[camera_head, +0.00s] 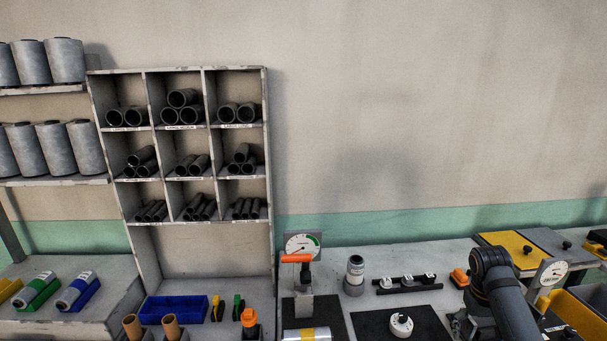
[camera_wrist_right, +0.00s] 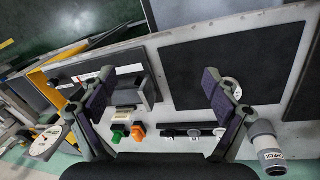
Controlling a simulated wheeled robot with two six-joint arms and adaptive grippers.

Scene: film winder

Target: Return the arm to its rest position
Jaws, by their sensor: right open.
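My right arm (camera_head: 505,300) rises at the lower right of the head view, bent over the bench. Its gripper fingers are hard to make out there. In the right wrist view my right gripper (camera_wrist_right: 157,82) is open, its two dark-padded fingers wide apart with nothing between them. Below it are a black mat (camera_wrist_right: 235,65), a green button (camera_wrist_right: 117,132) and an orange button (camera_wrist_right: 139,131). My left gripper is not in view.
A grey-topped canister (camera_head: 355,272), a black rail with small white parts (camera_head: 410,282) and a dial gauge on a stand (camera_head: 303,245) are on the bench left of the arm. A yellow panel (camera_head: 508,252) lies behind it. A tube rack (camera_head: 136,235) stands left.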

